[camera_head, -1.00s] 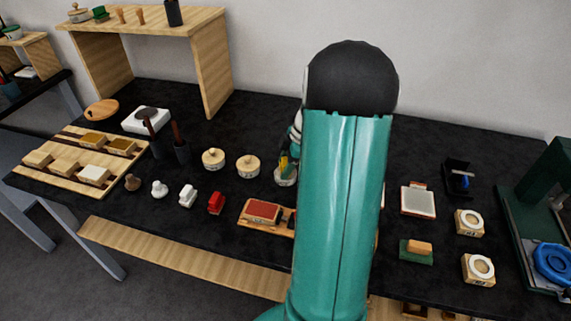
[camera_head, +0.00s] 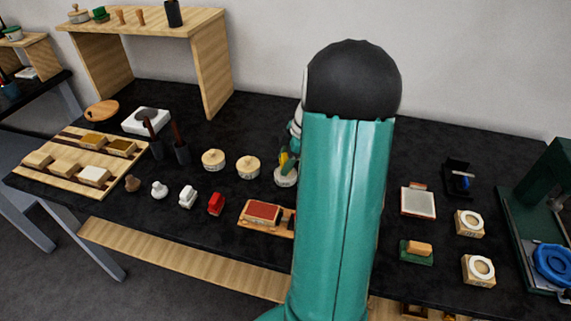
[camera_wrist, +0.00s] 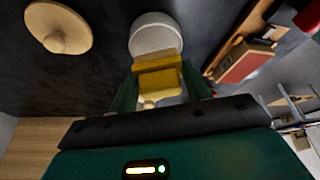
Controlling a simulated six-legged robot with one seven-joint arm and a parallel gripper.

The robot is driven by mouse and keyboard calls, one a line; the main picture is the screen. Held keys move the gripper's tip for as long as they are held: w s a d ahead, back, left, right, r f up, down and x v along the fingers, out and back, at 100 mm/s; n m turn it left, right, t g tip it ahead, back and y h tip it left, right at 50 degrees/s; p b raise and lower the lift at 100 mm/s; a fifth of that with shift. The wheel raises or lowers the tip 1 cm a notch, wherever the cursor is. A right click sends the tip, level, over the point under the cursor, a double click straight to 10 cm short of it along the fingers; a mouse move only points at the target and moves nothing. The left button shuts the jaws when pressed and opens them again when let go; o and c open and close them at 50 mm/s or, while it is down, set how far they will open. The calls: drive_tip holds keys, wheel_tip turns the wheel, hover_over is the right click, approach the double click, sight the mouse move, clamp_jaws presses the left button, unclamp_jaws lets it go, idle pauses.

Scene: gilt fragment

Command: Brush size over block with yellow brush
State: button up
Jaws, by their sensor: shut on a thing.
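My gripper (camera_wrist: 160,92) is shut on the yellow brush (camera_wrist: 158,74), which shows between the two green fingers in the wrist view. The brush is at a round white pot (camera_wrist: 157,35); I cannot tell whether its bristles are inside or just above it. In the head view the yellow brush (camera_head: 285,161) shows just left of my arm, over the white pot (camera_head: 285,178). A block with a red top (camera_head: 263,213) lies on a wooden holder in front of the pot; it also shows in the wrist view (camera_wrist: 245,65). My arm hides the holder's right end.
Two lidded round pots (camera_head: 213,159) (camera_head: 248,166) stand left of the white pot. A red stamp-like piece (camera_head: 216,203) stands left of the block. A wooden tray of blocks (camera_head: 72,187) lies at the far left. A green press (camera_head: 545,210) stands at the right.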

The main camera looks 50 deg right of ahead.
sight(285, 157)
drive_tip(key=shift+r, duration=2.45)
